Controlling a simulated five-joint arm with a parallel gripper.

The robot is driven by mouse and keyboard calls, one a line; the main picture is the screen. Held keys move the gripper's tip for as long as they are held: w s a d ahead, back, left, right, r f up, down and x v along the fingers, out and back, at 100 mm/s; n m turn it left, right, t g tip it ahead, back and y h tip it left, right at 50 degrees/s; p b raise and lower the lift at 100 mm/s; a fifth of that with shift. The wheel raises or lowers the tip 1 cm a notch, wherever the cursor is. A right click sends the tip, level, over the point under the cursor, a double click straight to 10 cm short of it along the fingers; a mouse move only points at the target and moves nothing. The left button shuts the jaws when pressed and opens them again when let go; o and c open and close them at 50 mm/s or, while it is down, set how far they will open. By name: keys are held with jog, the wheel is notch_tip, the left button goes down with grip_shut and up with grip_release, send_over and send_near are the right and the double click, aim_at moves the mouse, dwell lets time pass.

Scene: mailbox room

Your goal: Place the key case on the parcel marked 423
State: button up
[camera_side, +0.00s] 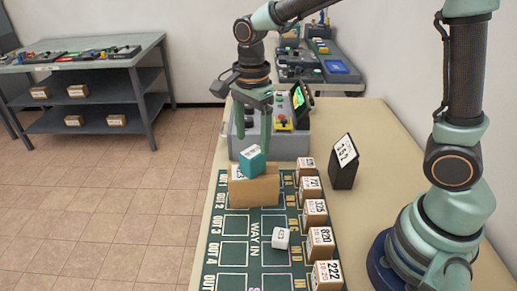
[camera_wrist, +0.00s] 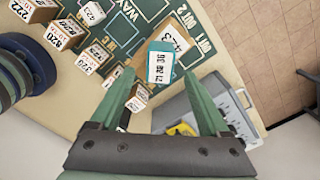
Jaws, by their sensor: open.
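A teal box with a white printed label, which I take for the key case (camera_side: 252,162), rests slightly turned on top of a brown cardboard parcel (camera_side: 255,192). In the wrist view, the key case (camera_wrist: 160,62) covers part of the parcel (camera_wrist: 179,37), whose label reads 423. My gripper (camera_side: 252,144) is open and points down just above the key case. In the wrist view, its two fingers (camera_wrist: 170,76) stand apart on either side of the key case, with nothing held between them. I cannot tell whether a finger touches it.
The parcel stands on a dark green marked mat (camera_side: 235,253). A small white cube (camera_side: 281,238) lies on the mat. Several numbered boxes (camera_side: 320,243) line its right edge. A dark stand with a label (camera_side: 344,163) is farther right. A grey machine (camera_side: 270,143) stands behind the parcel.

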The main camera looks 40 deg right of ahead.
aim_at(253, 151)
notch_tip(253, 151, up, 5)
jog(key=shift+r, duration=0.2)
jog(key=s+d+r+n+t, duration=0.2)
jog(key=s+d+n+t, duration=0.3)
jog(key=n, duration=1.3)
jog(key=s+d, duration=0.3)
jog(key=s, duration=0.1)
jog(key=shift+s+r+t, duration=0.15)
jog(key=shift+t, duration=0.15)
